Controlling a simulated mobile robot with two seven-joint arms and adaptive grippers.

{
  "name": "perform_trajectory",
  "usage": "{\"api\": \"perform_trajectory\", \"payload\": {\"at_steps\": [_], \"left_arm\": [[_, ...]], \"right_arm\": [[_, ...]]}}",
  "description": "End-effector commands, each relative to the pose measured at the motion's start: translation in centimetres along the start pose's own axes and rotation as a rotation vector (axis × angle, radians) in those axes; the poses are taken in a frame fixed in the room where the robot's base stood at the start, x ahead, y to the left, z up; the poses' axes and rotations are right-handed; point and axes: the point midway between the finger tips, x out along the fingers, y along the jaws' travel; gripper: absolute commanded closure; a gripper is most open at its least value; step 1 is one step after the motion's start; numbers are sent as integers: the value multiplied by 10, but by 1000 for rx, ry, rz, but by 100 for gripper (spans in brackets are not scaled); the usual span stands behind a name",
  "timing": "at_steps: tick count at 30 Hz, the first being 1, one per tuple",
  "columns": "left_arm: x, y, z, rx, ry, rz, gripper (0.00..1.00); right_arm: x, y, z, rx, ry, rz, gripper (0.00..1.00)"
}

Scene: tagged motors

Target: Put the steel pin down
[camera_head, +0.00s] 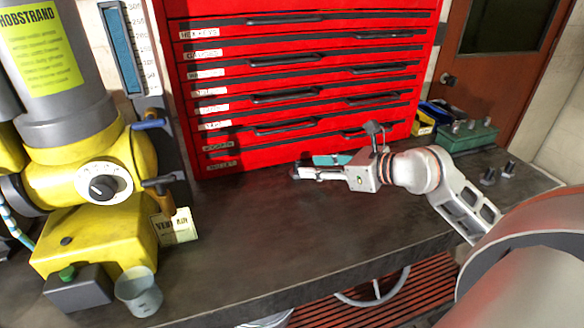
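My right gripper (300,173) reaches in from the right, low over the dark bench, with its fingers pointing left in front of the red tool chest. The fingers look close together, seen from the side. A small dark and light bit shows at the fingertips; I cannot tell whether it is the steel pin or part of the fingers. I cannot make out the steel pin for certain anywhere. A green block (467,138) with several grey cylindrical pieces stands at the back right of the bench. My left gripper is not in view.
The red tool chest (300,107) stands behind the bench (260,225). A yellow machine (100,220) and a grey cup (139,291) occupy the left. A teal item (332,160) lies behind the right gripper. Two small dark cylinders (488,176) stand at right. The bench's middle is clear.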

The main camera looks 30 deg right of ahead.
Motion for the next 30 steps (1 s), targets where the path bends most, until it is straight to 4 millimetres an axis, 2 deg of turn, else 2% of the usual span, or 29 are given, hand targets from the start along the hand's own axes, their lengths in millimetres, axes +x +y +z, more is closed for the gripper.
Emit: {"api": "perform_trajectory", "payload": {"at_steps": [8,16,20,26,27,30], "left_arm": [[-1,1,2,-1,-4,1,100],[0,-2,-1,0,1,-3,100],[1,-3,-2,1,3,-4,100],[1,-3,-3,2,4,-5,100],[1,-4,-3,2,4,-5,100],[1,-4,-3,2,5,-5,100]], "right_arm": [[24,-2,1,0,-1,0,65],[58,-5,2,0,-2,0,65],[65,-4,1,0,-1,1,65],[66,-4,1,-1,0,0,65],[66,-4,1,-1,0,0,68],[66,-4,1,-1,0,0,94]]}}
